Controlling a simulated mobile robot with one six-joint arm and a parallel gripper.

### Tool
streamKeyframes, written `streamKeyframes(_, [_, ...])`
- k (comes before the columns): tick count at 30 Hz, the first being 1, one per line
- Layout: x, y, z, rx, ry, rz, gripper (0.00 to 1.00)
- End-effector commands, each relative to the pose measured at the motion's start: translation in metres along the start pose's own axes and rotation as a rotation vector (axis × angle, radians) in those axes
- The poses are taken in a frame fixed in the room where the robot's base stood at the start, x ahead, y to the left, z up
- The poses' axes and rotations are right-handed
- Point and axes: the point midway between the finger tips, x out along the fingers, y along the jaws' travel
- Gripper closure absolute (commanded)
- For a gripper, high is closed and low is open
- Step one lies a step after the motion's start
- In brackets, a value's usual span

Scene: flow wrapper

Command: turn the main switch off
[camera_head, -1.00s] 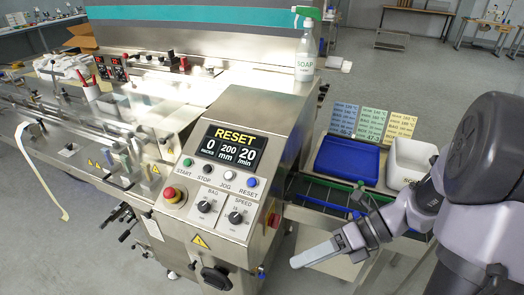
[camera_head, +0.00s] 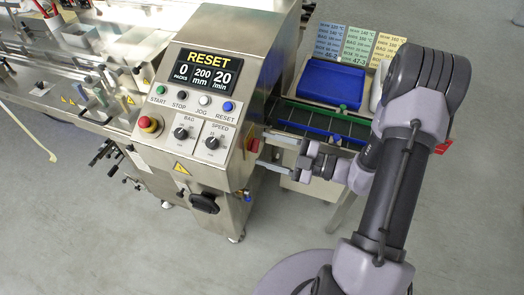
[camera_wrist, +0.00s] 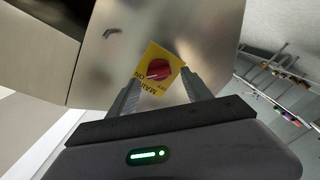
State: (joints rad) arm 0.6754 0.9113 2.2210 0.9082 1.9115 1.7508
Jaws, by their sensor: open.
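The main switch (camera_wrist: 159,70) shows in the wrist view as a red round knob on a yellow plate with the words MAIN, ON and OFF. The white mark on the knob appears to point toward ON. The plate is on a metal side face of the machine. My gripper (camera_wrist: 163,78) is open, its fingers to either side of the knob in the picture; I cannot tell whether they touch it.
The control panel (camera_head: 197,100) reads RESET and has buttons, two dials and a red emergency stop (camera_head: 150,124). A blue tray (camera_head: 330,84) and a conveyor (camera_head: 318,118) lie just behind my gripper. Free floor is in front.

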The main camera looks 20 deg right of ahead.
Motion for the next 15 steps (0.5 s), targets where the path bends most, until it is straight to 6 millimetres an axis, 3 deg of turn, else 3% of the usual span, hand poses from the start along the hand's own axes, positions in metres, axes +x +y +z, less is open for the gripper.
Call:
streamKeyframes(6, [0.019,0.000,0.000,-0.001,0.001,-0.001,0.42])
streamKeyframes(14, [0.020,0.001,-0.001,-0.001,0.000,0.000,0.42])
streamKeyframes(15, [0.020,0.001,-0.001,-0.001,0.000,0.000,0.50])
